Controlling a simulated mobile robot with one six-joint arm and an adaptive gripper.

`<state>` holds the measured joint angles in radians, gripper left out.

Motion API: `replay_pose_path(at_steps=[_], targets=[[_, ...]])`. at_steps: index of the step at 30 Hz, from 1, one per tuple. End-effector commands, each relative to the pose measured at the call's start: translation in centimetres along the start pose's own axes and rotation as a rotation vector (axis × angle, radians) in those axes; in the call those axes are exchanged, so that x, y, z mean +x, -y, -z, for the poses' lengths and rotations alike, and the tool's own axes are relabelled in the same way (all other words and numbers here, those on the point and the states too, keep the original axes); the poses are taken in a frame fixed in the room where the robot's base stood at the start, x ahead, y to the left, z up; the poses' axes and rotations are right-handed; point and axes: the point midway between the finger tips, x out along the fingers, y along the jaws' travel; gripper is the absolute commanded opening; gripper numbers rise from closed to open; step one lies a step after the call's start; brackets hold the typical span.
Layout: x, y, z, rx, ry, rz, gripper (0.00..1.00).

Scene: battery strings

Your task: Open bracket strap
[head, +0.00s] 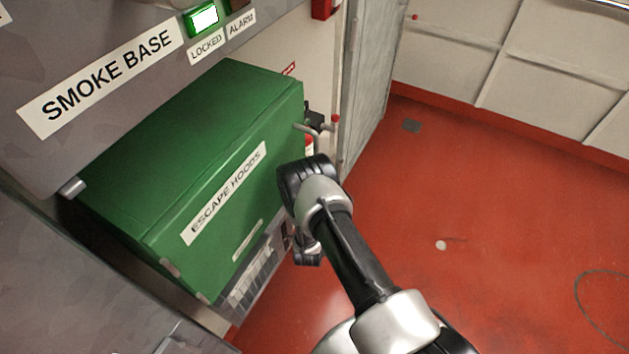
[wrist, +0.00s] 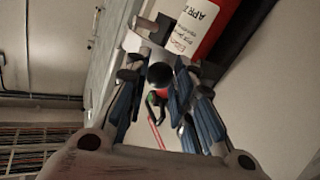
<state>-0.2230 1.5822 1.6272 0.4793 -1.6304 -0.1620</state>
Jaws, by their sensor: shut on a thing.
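In the wrist view my gripper (wrist: 160,82) has its blue-padded fingers closed around a dark round-ended piece (wrist: 160,74). This piece seems to be part of the bracket strap, but the fingers hide much of it. A grey metal bar (wrist: 147,27) sticks out just beyond the fingertips. A red cylinder with a white label (wrist: 226,27), likely the extinguisher, lies close beyond the right finger. In the head view the red cylinder (head: 309,143) shows a little beside the grey curved bracket part (head: 308,128). There my arm hides the fingertips.
A green box marked ESCAPE HOODS (head: 190,180) stands left of my arm, below a grey panel marked SMOKE BASE (head: 110,78). A grey door-like panel (head: 366,80) stands behind the bracket. The red floor (head: 480,210) to the right is mostly free; a dark cable (head: 582,300) lies there.

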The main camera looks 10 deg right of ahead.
Motion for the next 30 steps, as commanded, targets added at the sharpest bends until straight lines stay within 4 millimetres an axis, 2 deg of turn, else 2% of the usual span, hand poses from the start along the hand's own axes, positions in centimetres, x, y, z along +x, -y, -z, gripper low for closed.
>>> replay_pose_path(at_steps=[2, 3, 11, 23, 26, 30], targets=[[0.1, -0.1, 0.0, 0.000, 0.002, -0.003, 0.00], [0.1, -0.1, 0.0, 0.000, 0.002, -0.003, 0.25], [0.1, -0.1, 0.0, 0.000, 0.000, -0.002, 0.43], [0.1, -0.1, 0.5, 0.001, -0.002, -0.001, 0.44], [0.1, -0.4, 1.8, 0.001, -0.003, -0.001, 0.44], [0.1, -0.9, 4.6, 0.002, -0.003, -0.001, 0.44]])
